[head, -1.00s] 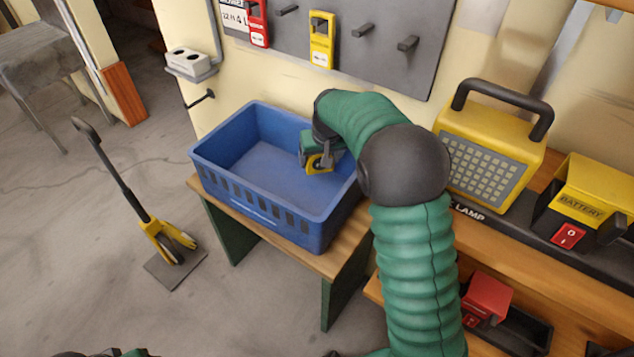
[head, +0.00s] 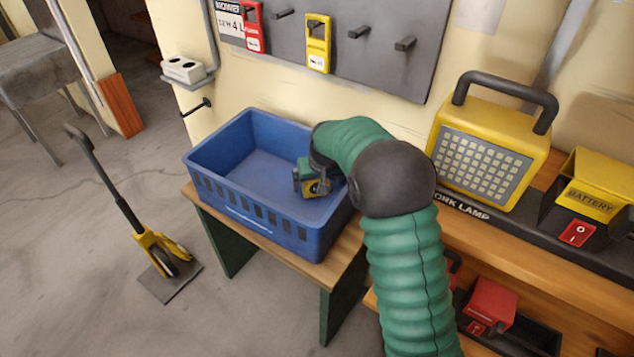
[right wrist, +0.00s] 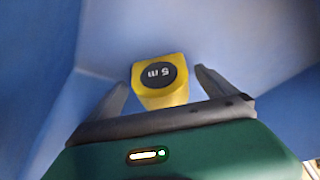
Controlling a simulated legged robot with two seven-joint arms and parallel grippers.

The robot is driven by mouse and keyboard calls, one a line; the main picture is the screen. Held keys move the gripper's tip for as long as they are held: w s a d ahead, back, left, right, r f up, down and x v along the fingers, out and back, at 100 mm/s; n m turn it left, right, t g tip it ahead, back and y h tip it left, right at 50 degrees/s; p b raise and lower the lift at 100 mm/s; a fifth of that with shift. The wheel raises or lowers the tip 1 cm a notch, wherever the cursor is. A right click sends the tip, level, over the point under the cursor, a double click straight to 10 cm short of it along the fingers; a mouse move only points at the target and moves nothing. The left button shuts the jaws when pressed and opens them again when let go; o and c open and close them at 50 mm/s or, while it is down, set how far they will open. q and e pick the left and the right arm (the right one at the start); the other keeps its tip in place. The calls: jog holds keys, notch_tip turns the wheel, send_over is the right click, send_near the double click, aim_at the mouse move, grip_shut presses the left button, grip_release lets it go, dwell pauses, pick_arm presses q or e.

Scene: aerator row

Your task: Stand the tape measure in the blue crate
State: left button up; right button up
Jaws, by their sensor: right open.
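The blue crate (head: 262,222) stands on a small wooden bench. The yellow tape measure (head: 320,188) is inside the crate, towards its right end, partly hidden by my right gripper (head: 311,188). In the right wrist view the tape measure (right wrist: 161,78) shows a dark round label reading "5 m". It sits between the fingertips of my right gripper (right wrist: 166,82), which is open with a gap on each side of it. Blue crate surfaces surround it there. Whether its base rests fully on the crate floor is hidden. My left gripper is out of view.
A yellow work lamp (head: 486,152) and a battery box (head: 594,195) stand on the shelf to the right. A pegboard (head: 385,50) hangs behind the crate. A pallet-jack-like tool (head: 158,252) stands on the floor at left. The crate's left part is empty.

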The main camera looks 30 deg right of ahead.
jog(key=shift+r, duration=0.1)
jog(key=p+v, duration=0.4)
jog(key=v, duration=0.8)
jog(key=shift+p, duration=0.4)
